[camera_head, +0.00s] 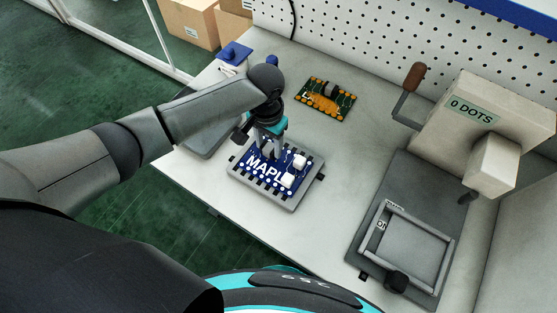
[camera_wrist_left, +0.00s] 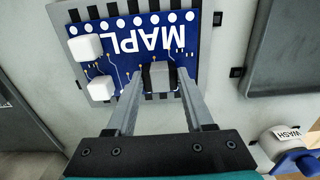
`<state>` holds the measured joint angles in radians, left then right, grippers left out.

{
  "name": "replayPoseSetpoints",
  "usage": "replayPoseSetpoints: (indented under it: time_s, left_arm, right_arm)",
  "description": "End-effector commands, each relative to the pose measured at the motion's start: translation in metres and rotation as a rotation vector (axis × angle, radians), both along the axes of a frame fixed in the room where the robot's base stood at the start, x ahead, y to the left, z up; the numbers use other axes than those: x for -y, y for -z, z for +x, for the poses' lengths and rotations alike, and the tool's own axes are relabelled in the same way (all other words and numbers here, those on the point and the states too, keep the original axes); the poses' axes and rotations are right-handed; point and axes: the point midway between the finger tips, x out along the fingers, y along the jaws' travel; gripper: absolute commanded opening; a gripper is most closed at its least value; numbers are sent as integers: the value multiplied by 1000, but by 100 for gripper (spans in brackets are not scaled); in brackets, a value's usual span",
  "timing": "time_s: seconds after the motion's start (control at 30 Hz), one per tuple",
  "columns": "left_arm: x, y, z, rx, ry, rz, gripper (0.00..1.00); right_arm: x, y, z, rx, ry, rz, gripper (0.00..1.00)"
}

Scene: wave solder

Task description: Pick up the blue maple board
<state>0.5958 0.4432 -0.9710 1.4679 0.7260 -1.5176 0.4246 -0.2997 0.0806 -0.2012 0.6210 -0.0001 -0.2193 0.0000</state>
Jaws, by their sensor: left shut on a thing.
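The blue maple board (camera_head: 266,174) lies on a grey slotted rack (camera_head: 289,207) on the bench. It carries white "MAPL" lettering, white blocks and a row of white dots, and also shows in the left wrist view (camera_wrist_left: 148,58). My left gripper (camera_head: 269,151) comes down over the board's far edge. In the left wrist view its fingers (camera_wrist_left: 158,80) stand either side of a grey block on the board and are shut on it. The board looks flat on the rack; I cannot tell whether it is lifted. My right gripper is not in view.
An orange and green board (camera_head: 328,98) lies behind. At right stand a beige "0 DOTS" machine (camera_head: 490,125) with a crank and a grey frame (camera_head: 410,245). A grey tray (camera_head: 205,140) and a blue-topped wash container (camera_head: 233,60) are at left. Bench is clear between.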

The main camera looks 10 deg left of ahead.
Motion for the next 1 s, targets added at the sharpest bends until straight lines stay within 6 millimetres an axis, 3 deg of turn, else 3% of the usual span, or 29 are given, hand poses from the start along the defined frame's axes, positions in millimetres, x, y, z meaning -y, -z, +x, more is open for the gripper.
replayPoseSetpoints:
  time_s: [0.03,0.4,1.0]
  left_arm:
    - [0,0,0,0,0,0,39]
    - [0,0,0,0,0,0,0]
    - [0,-8,1,2,0,-1,0]
  right_arm:
    - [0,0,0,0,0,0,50]
    - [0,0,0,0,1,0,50]
    - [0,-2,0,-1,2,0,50]
